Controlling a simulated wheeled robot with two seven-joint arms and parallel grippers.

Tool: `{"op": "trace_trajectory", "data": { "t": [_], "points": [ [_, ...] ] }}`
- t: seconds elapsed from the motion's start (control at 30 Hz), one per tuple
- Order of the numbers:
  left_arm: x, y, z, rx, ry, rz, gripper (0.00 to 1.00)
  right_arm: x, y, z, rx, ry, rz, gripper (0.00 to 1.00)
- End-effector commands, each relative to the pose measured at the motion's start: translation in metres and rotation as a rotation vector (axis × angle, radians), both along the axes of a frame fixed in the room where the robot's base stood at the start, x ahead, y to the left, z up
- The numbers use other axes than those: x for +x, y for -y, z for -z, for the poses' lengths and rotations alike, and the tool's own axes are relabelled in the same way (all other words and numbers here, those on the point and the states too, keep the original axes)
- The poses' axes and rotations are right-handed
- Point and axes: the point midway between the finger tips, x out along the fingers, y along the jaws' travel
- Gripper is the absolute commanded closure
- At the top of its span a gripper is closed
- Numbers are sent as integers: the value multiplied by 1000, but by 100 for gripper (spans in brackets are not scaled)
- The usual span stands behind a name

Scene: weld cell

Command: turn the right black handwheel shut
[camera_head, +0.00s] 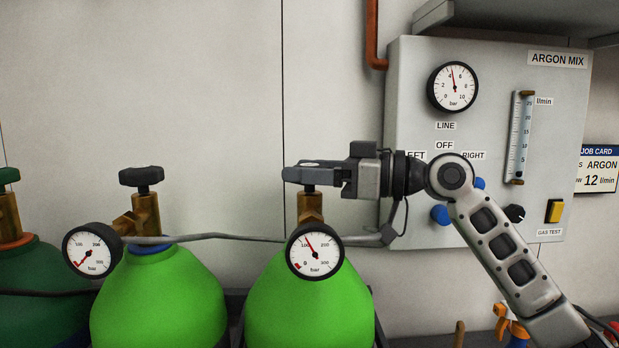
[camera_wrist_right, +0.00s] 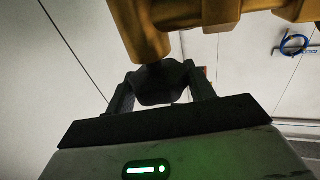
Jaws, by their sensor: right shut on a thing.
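The right black handwheel sits on the brass valve (camera_head: 309,206) of the right light-green cylinder (camera_head: 310,312) in the head view. My right gripper (camera_head: 303,176) comes in from the right and is shut on this handwheel, which it mostly hides there. In the right wrist view the dark handwheel (camera_wrist_right: 160,82) shows between the two fingers of my right gripper (camera_wrist_right: 160,92), under the brass valve body (camera_wrist_right: 200,15). The gauge (camera_head: 315,251) on this cylinder has its needle a little above 100 bar. My left gripper is not in view.
The left light-green cylinder (camera_head: 158,303) has its own black handwheel (camera_head: 141,178) and a gauge (camera_head: 92,250). A dark green cylinder (camera_head: 40,300) stands at the far left. The ARGON MIX panel (camera_head: 410,100) with blue knobs is behind my right arm. A grey pipe (camera_head: 220,237) joins the valves.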

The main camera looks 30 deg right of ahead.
Motion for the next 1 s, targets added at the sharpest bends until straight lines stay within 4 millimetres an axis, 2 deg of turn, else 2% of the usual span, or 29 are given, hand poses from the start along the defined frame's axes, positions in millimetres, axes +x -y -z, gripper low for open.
{"op": "trace_trajectory", "data": {
  "t": [0.6,1.0],
  "points": [
    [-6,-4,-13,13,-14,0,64,-1,-3,-4,3,1,513,69],
    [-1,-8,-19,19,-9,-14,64,0,-1,-1,4,-2,662,69]
  ]
}}
